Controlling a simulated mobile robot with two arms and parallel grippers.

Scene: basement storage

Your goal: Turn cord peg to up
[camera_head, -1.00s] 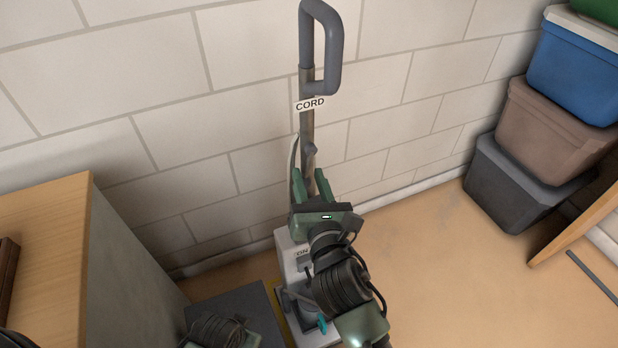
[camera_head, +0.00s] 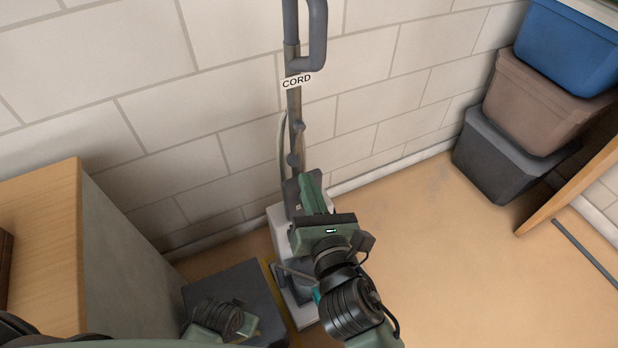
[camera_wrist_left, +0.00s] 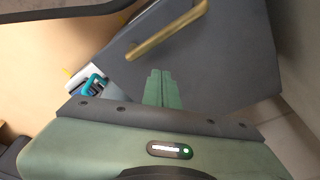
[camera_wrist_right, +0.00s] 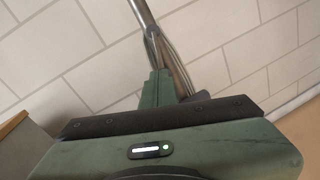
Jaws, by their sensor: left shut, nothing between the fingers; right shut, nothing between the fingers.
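An upright vacuum cleaner stands by the wall, with a grey pole (camera_head: 294,104), loop handle (camera_head: 317,35) and CORD label (camera_head: 297,81). Below the label, a small grey peg (camera_head: 299,126) juts from the pole; another knob (camera_head: 293,160) sits lower. I cannot tell which way each points. My right gripper (camera_head: 307,178) is shut and empty, low beside the pole, below both knobs. In the right wrist view its fingers (camera_wrist_right: 158,74) are just left of the pole (camera_wrist_right: 170,58). My left gripper (camera_wrist_left: 160,74) is shut and empty over a dark grey surface with a brass-coloured bar.
A wooden-topped cabinet (camera_head: 45,220) stands at left. A dark grey box (camera_head: 235,285) is on the floor beside the vacuum's light base (camera_head: 278,222). Stacked bins (camera_head: 545,100) stand at back right. The floor right of the vacuum is clear.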

